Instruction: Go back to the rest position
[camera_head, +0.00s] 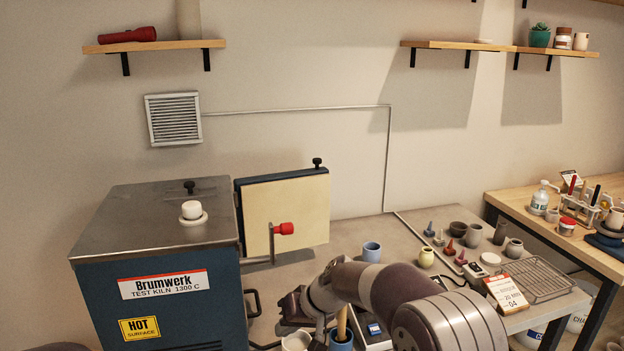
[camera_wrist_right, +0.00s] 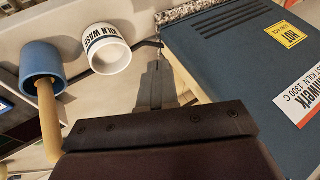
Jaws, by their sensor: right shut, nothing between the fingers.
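My right arm reaches in from the bottom right of the head view and bends over the table. My left gripper is not in view.
The kiln door (camera_head: 287,215) with its red knob stands open. A blue cup (camera_wrist_right: 42,68) holds a wooden-handled tool close to my gripper. Small pots, cones and a wire rack (camera_head: 540,278) lie farther right. The grey table (camera_head: 350,232) has bare room at the back.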

